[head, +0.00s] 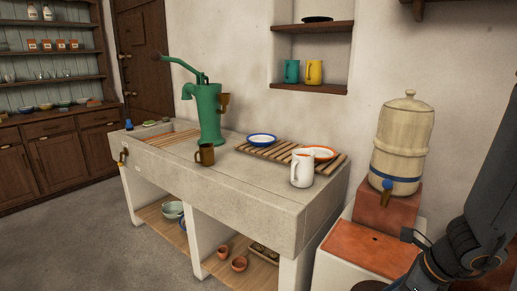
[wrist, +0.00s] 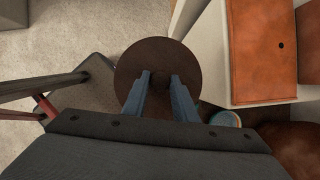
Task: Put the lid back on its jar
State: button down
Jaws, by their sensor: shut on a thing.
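A round dark brown lid (wrist: 150,55) is in the middle of the wrist view, below my gripper (wrist: 161,84). The two blue fingers are shut on the small knob at the lid's centre, and the lid looks held level above the floor. In the head view a dark round edge (head: 370,286) shows at the bottom, probably the same lid. My arm comes in from the right there, and its fingers are out of that view. I cannot make out an open jar for certain. A rounded red-brown shape (wrist: 292,148) at the wrist view's lower right may be one.
An orange-topped white ledge (wrist: 258,50) is close to the lid's right. A small round teal-rimmed vessel (wrist: 225,119) sits below it. In the head view a lidded stoneware crock (head: 402,145) stands right of the stone sink (head: 255,195).

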jog(key=shift+s, duration=0.45)
jog(key=shift+a+n, duration=0.25)
jog(key=shift+n, duration=0.15)
jog(key=shift+w+a+f+n, duration=0.2)
jog(key=shift+w+n, duration=0.1)
jog(key=shift+w, duration=0.2)
jog(key=shift+w+a+f+n+g+y, duration=0.1)
jog(key=shift+w+a+n+g+y, duration=0.35)
jog(key=shift+n, duration=0.25)
jog(key=w+a+f+n+g+h, duration=0.2)
jog(key=w+a+f+n+g, duration=0.1)
jog(key=n, duration=0.9)
jog(key=w+a+f+n+g+h+p, duration=0.1)
jog(key=w+a+f+n+g, duration=0.3)
jog(key=n, duration=0.9)
jog(key=a+f+h, duration=0.1)
jog(key=a, duration=0.2)
jog(key=shift+a+f+p, duration=0.2)
jog(key=shift+f+p, duration=0.1)
jog(key=shift+d+g, duration=0.1)
jog(key=shift+g, duration=0.15)
